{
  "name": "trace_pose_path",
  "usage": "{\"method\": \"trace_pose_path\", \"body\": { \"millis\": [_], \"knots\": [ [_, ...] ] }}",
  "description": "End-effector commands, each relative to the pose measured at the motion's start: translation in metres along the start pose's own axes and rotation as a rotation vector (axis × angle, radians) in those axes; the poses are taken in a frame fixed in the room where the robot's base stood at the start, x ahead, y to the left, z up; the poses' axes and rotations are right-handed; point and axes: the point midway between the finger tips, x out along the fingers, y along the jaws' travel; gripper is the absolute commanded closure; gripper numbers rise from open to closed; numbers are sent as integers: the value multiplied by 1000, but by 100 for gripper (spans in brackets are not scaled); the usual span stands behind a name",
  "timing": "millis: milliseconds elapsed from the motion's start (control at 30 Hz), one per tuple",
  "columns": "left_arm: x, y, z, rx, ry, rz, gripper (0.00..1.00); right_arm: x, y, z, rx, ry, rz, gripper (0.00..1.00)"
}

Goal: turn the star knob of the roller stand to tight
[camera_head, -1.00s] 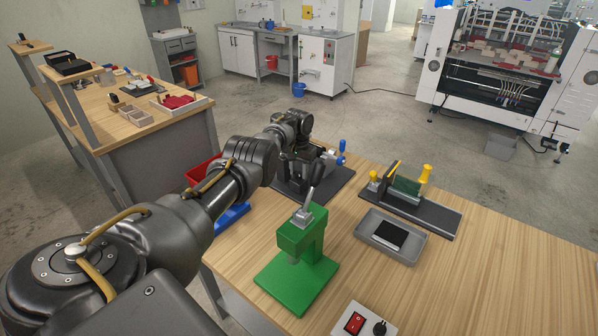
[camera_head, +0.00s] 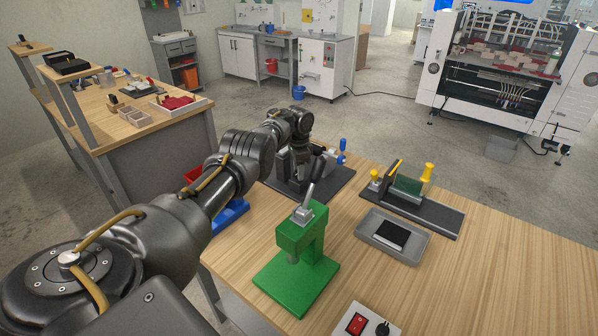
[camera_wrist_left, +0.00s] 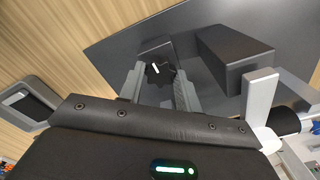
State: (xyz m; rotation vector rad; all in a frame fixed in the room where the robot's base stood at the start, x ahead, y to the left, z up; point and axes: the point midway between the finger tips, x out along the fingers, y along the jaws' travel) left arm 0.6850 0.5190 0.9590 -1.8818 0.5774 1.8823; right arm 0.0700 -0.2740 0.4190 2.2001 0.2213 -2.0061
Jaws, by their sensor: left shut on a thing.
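The roller stand's dark base plate (camera_head: 338,186) lies near the back-left edge of the wooden table, partly hidden behind my left wrist. A crank with a blue handle (camera_head: 342,146) shows at its right. In the left wrist view the star knob (camera_wrist_left: 156,72) is black with a white mark. It sits between the two fingers of my left gripper (camera_wrist_left: 159,84), which is shut on it. In the head view my left gripper (camera_head: 298,178) is over the stand, and the knob is hidden there. My right gripper is not in view.
A green press (camera_head: 298,240) stands in front of the stand, close to my left forearm. The table's right side is clear.

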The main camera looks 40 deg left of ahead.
Motion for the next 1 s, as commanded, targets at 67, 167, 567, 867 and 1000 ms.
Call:
{"method": "trace_pose_path", "body": {
  "millis": [67,167,567,867,1000],
  "knots": [
    [1,0,1,25,-1,1,89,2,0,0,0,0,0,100],
    [1,0,1,47,-1,1,89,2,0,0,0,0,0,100],
    [0,0,0,67,-1,0,89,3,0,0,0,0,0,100],
    [0,0,0,66,-1,0,45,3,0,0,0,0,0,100],
    [0,0,0,66,-1,0,45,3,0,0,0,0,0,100]
  ]
}}
